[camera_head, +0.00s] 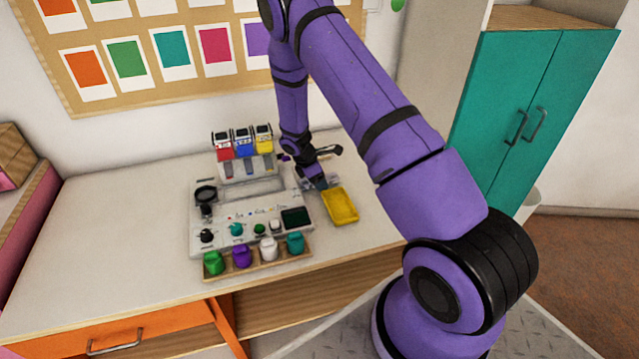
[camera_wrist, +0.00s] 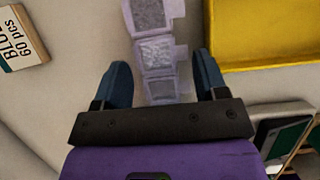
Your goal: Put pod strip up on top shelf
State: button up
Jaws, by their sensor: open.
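The pod strip (camera_wrist: 156,50) is a row of translucent lavender pods with greyish contents. In the wrist view it lies on the pale table, running from the top edge down between my fingers. Its near end is close to the gripper's dark crossbar. My gripper (camera_wrist: 162,78) is open, with one blue fingertip on each side of the strip and a gap visible on both sides. In the head view my gripper (camera_head: 320,182) is low over the table, left of the yellow tray, and largely hides the strip. I cannot tell which surface is the top shelf.
A yellow tray (camera_head: 341,220) sits close right of my gripper. A white bead station (camera_head: 222,222) is to its left, with red, blue and yellow dispensers (camera_head: 243,143) behind. Several coloured pots stand on a wooden rack (camera_head: 258,272) in front. A teal cabinet (camera_head: 500,85) with a wooden top stands right.

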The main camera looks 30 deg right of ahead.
jog(key=c, duration=0.9)
